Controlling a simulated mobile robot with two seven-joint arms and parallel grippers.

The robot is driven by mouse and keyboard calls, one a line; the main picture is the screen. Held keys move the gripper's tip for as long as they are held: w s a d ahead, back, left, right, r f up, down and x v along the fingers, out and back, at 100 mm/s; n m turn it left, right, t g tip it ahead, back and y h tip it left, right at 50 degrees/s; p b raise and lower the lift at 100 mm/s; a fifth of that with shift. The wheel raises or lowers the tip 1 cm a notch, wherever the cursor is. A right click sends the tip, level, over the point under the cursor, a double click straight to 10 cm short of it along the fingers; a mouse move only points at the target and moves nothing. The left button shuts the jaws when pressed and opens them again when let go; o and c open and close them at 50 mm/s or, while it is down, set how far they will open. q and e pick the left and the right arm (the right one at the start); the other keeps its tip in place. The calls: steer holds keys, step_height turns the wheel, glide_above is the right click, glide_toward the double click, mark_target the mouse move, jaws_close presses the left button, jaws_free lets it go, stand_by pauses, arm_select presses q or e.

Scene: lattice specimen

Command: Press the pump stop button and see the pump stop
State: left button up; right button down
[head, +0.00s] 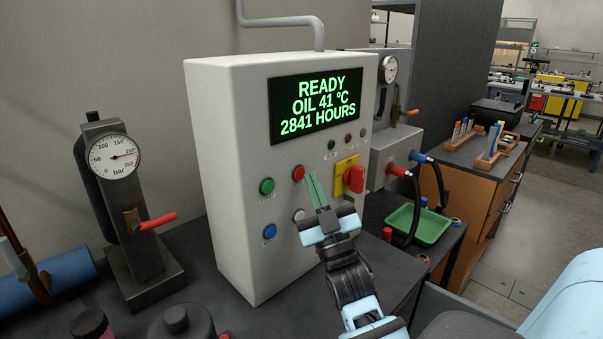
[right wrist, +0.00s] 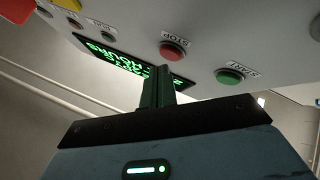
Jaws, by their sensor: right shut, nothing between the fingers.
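The white control box (head: 225,130) stands on the dark bench. Its red stop button (head: 298,174) sits below the display, and in the right wrist view the same red button (right wrist: 172,50) is labelled STOP. The green start button (head: 267,187) is to its left; it also shows in the right wrist view (right wrist: 230,76). The display (head: 318,103) reads READY, OIL 41 °C, 2841 HOURS in green. My right gripper (head: 313,182) is shut and empty, its green fingertips just right of and slightly below the stop button. I cannot tell whether they touch the panel. My left gripper is not in view.
A blue button (head: 269,231) and a partly hidden pale button (head: 299,215) are lower on the panel. A red switch on a yellow plate (head: 353,178) is to the right. A pressure gauge (head: 114,156) stands left. A green tray (head: 418,225) lies right.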

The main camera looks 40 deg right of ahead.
steer(key=shift+s, duration=0.15)
